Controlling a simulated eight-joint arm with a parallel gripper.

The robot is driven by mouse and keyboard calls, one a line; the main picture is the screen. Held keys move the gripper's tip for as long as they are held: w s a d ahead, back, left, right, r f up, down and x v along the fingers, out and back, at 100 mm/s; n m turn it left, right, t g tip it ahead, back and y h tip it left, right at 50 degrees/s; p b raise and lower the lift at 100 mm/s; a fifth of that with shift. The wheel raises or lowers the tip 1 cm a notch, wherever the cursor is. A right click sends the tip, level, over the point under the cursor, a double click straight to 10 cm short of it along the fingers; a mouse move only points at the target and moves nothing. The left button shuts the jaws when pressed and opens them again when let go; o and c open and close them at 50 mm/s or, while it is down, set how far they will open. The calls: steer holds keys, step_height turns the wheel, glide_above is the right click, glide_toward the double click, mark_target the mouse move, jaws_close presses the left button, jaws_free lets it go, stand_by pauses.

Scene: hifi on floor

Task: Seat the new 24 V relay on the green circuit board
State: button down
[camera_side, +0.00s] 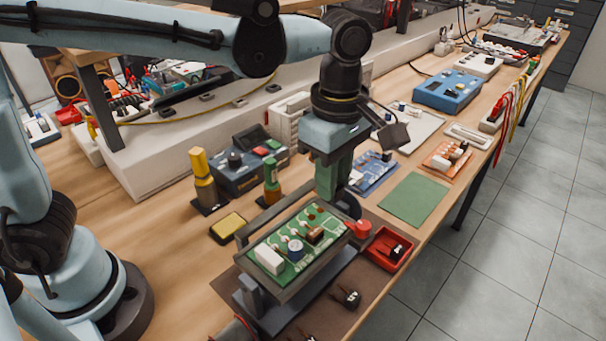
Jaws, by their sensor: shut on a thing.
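The green circuit board (280,240) sits tilted in a dark grey holder frame (247,223). It carries a white block (268,260), a blue round part (295,249) and a brown part (316,236). My gripper (332,195) points down at the board's far right corner, and its lower end overlaps the frame's edge in this view. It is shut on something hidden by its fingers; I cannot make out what. Small black parts lie in a red tray (378,257) to the right of the board. Another dark part (347,297) lies in front of the holder. I cannot tell which is the new relay.
A red knob (361,229) is at the holder's right side. A green mat (413,200) lies clear to the right. The bench edge is close on the right.

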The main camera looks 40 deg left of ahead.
steer(key=shift+f, duration=2.65)
steer(key=shift+f, duration=0.2)
steer(key=c, duration=0.6)
jaws_free()
steer(key=shift+s, duration=0.1)
steer(key=shift+r, duration=0.1)
steer(key=shift+r, duration=2.9)
